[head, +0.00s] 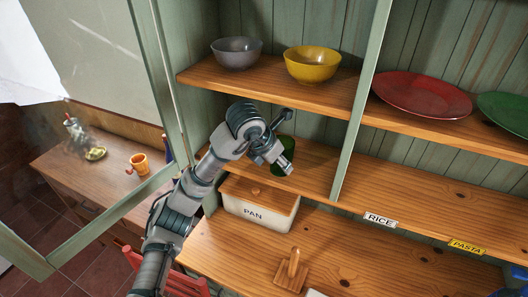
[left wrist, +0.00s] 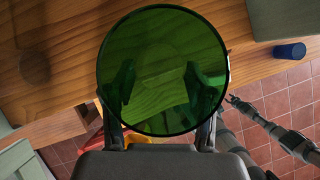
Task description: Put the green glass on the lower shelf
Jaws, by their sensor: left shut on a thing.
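The green glass (head: 284,143) is in the cabinet, in the space between the upper shelf (head: 330,96) and the lower shelf (head: 425,195). My left gripper (head: 282,152) is shut on it, partly covering it in the head view. In the left wrist view I look down over the round rim of the glass (left wrist: 162,72), and the fingers (left wrist: 160,100) show on both sides of it. I cannot tell whether its base touches the lower shelf. My right gripper (left wrist: 236,101) shows small at the right of the left wrist view; its opening is unclear.
A grey bowl (head: 237,53) and a yellow bowl (head: 312,64) stand on the upper shelf, with a red plate (head: 421,95) beyond the upright divider (head: 358,110). A PAN box (head: 258,212) stands below. The lower shelf right of the divider is clear.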

